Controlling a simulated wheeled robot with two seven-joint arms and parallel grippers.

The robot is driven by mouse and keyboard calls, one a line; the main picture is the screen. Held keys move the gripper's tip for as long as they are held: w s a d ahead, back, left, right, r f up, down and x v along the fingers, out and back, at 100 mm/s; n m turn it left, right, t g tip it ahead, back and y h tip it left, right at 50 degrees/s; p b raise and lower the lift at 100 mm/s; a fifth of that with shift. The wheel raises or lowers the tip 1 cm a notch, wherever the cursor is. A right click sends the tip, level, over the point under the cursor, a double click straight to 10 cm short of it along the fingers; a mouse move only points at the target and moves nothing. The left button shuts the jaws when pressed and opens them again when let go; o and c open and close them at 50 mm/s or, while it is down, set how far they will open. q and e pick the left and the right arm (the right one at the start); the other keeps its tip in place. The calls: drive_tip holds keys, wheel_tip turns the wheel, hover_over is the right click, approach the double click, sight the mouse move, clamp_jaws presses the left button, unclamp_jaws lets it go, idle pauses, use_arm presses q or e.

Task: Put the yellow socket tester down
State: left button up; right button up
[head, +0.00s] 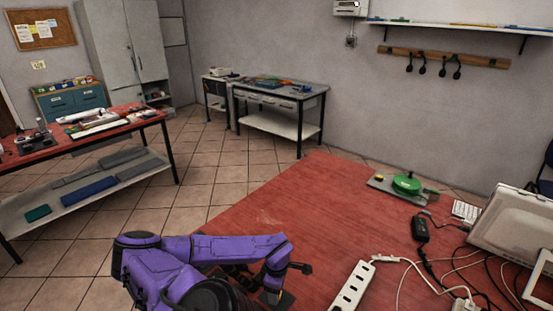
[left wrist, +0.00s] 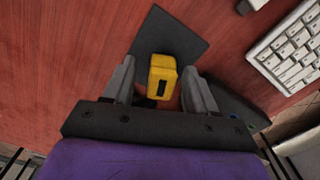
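The yellow socket tester (left wrist: 162,75) is a small block with a dark slot, in the left wrist view. It sits between the two fingers of my left gripper (left wrist: 159,84), at the lower edge of a dark flat pad (left wrist: 168,36) on the red table. A gap shows between the left finger and the tester, and a narrower one at the right finger, so the gripper looks open around it. In the head view my left gripper (head: 287,280) is low over the table's near edge, largely hidden by my purple arm. My right gripper is not in view.
A white power strip (head: 352,287) lies right of my left gripper, with tangled cables beyond it. A black adapter (head: 420,229), a green round object (head: 406,184) on a plate and a pale box (head: 513,228) stand further right. The red table's (head: 300,205) middle is clear.

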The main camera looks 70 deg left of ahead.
use_arm(q)
drive_tip(key=shift+r, duration=0.1)
wheel_tip(320, 180, up, 12)
drive_tip(key=shift+p, duration=0.3)
idle(0.7)
